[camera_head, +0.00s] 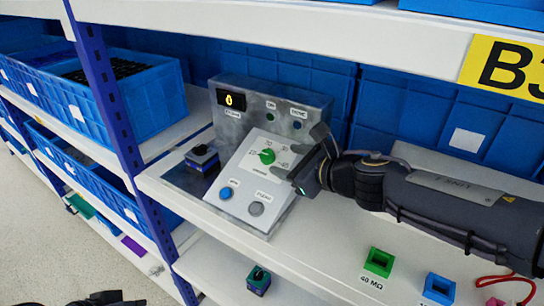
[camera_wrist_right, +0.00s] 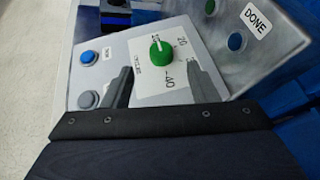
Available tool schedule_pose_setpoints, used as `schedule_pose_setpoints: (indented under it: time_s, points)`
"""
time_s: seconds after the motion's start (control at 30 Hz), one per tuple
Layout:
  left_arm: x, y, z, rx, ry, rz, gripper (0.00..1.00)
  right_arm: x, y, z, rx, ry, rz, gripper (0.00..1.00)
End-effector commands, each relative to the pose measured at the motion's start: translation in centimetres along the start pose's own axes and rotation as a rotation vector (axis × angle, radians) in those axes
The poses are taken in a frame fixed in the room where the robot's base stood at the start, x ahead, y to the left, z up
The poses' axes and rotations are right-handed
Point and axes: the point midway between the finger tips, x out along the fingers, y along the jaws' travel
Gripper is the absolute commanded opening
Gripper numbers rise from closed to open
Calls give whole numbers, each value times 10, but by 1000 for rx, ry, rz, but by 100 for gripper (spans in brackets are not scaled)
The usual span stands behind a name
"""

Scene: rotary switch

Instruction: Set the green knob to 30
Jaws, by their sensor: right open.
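The green knob (camera_head: 267,156) sits on the sloped white face of the control panel (camera_head: 240,189). In the right wrist view the knob (camera_wrist_right: 161,52) has a light pointer mark near its top, with printed numbers including 20 and 40 to its right and below. The display (camera_head: 231,100) reads 0. My right gripper (camera_head: 308,164) is open and empty, just right of the knob. In the wrist view its two fingers (camera_wrist_right: 160,82) lie on either side below the knob, apart from it. A dark part, likely my left gripper (camera_head: 103,299), shows at the bottom left edge, mostly cut off.
A blue button (camera_head: 226,193) and a grey button (camera_head: 256,209) are low on the panel. A green button (camera_head: 271,117) and a blue one (camera_head: 297,124) are on the upright plate. Small square holders (camera_head: 379,262) stand on the shelf, front right. Another shelf is overhead.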

Motion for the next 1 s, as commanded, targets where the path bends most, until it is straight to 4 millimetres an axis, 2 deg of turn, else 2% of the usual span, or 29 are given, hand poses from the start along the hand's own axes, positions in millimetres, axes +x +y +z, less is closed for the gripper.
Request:
schedule_pose_setpoints:
  time_s: [0.2, 0.4, 0.53, 0.8, 1.0]
  points:
    - [13, -6, 6, 0, 0, 0, 36, 36, 1, -4, 2, 2, -2, 53]
    - [18, -8, 9, 0, 0, 0, 36, 62, 0, -2, 6, 2, -2, 53]
    - [20, -9, 10, 0, 0, 0, 36, 70, -1, -1, 6, 1, -3, 53]
    - [19, -9, 10, 0, 0, 0, 36, 71, -1, 0, 7, 1, -4, 53]
    - [19, -9, 10, 0, 0, 0, 36, 71, -1, -1, 8, 1, -5, 28]
